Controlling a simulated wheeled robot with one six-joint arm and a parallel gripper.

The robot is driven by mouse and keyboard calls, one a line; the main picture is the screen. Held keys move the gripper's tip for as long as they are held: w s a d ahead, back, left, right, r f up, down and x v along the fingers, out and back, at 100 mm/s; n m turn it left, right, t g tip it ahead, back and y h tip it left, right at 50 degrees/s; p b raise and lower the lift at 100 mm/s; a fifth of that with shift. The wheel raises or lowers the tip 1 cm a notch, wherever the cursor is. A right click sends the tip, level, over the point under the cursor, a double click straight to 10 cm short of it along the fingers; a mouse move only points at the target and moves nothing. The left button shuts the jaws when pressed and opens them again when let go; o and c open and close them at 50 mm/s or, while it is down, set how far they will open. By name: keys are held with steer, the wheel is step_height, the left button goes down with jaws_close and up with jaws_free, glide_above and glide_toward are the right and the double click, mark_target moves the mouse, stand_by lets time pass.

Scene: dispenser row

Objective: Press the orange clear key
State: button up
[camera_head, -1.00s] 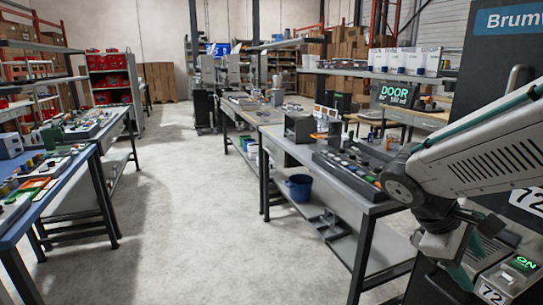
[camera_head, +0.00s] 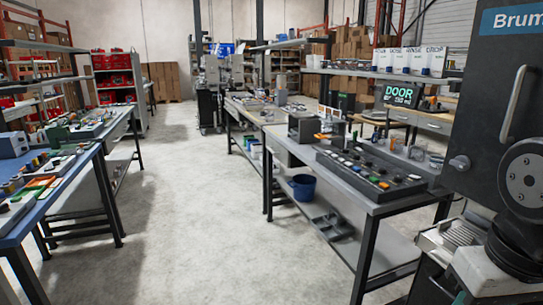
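I cannot tell whether this orange key is the clear key. My gripper is out of view; only dark and pale parts of my arm show at the right edge.
The right workbench (camera_head: 378,208) has a blue bucket (camera_head: 302,187) on its lower shelf. A dark Brum-labelled cabinet (camera_head: 490,95) stands at the right. A small screen reading DOOR (camera_head: 400,94) is behind the panel. The concrete floor (camera_head: 200,200) between the benches is clear.

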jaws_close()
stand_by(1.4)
